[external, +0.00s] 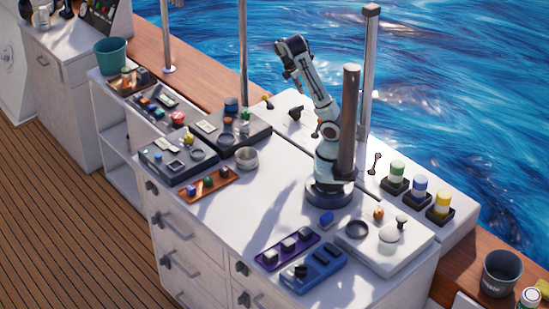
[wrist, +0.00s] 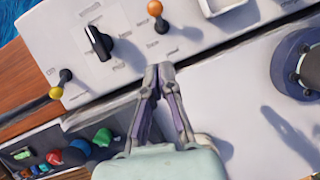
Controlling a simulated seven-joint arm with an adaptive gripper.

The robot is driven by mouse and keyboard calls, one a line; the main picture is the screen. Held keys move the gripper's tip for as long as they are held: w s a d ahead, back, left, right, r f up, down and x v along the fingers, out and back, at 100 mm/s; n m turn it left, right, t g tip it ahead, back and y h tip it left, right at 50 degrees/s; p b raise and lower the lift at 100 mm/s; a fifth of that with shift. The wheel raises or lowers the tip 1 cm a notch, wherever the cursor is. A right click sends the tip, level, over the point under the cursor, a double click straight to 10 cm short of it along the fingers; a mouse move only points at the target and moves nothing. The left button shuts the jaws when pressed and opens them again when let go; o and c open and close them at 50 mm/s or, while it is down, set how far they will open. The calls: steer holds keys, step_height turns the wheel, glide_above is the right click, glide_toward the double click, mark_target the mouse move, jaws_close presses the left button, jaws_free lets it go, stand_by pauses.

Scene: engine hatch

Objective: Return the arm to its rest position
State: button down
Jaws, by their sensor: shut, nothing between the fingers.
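My gripper (wrist: 160,75) is shut and empty in the wrist view, its two fingertips together above the white counter. In the external view my arm stands raised on the counter, bent at the top, with my gripper end (external: 290,75) at the upper left, clear of the surface. My arm's round dark base (external: 330,193) sits on the white counter (external: 230,225). The fingers are too small to make out in the external view.
The wrist view shows a panel with a black switch (wrist: 98,42), an orange-knobbed lever (wrist: 157,14) and a yellow-knobbed lever (wrist: 61,84). A dark post (external: 347,125) rises close beside my arm. Colored bottles (external: 419,190) stand at right; several trays lie at left.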

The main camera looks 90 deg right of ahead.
steer(key=w+a+r+n+t+y, duration=0.1)
steer(key=w+a+r+n+t, duration=0.15)
steer(key=w+a, duration=0.45)
steer(key=w+a+r+n+t, duration=0.25)
steer(key=w+a+r, duration=0.2)
steer(key=a, duration=0.35)
steer(key=s+a+m, duration=0.3)
steer(key=a, duration=0.3)
steer(key=s+a+f+m+g+y, duration=0.1)
steer(key=s+a+m, duration=0.3)
steer(key=a, duration=0.3)
steer(key=s+a+f+m, duration=0.1)
steer(key=s+a+m, duration=0.2)
steer(key=a, duration=0.3)
steer(key=shift+s+a+m, duration=0.2)
steer(key=shift+s+m, duration=0.05)
steer(key=shift+m, duration=0.15)
steer(key=shift+f, duration=0.1)
